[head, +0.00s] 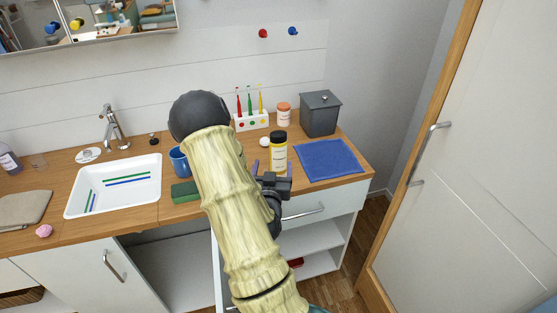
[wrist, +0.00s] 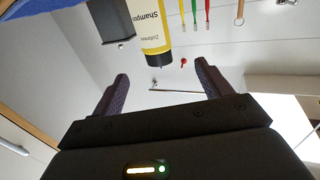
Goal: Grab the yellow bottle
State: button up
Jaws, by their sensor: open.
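The yellow bottle (head: 279,155) stands upright on the wooden counter, with a dark cap and a pale label. It also shows upside down in the wrist view (wrist: 153,28), with "Shampoo" on its label. My gripper (head: 272,170) is open and empty, low at the near side of the bottle, with a finger towards each side. In the wrist view the bottle lies beyond the fingertips (wrist: 161,72), roughly in line with the gap and nearer the left finger. The gripper hides part of the counter edge in the head view.
A blue cloth (head: 328,160) and dark grey canister (head: 320,114) lie right of the bottle. Behind stand an orange-lidded jar (head: 284,116) and toothbrush holder (head: 251,121). A blue mug (head: 178,161) and green sponge (head: 185,191) are left. A drawer front (head: 315,211) is below.

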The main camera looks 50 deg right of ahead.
aim_at(278, 146)
jog(key=p+x, duration=0.2)
jog(key=x, duration=0.4)
jog(key=shift+w+d+r, duration=0.1)
jog(key=shift+d, duration=0.15)
jog(key=shift+w+d, duration=0.3)
jog(key=shift+w+d+p, duration=0.25)
jog(key=shift+d+p, duration=0.15)
jog(key=shift+d, duration=0.1)
jog(key=p+x, duration=0.1)
jog(key=x, duration=0.3)
jog(key=shift+d, duration=0.2)
jog(key=shift+s, duration=0.1)
jog(key=shift+c, duration=0.4)
jog(key=c, duration=1.1)
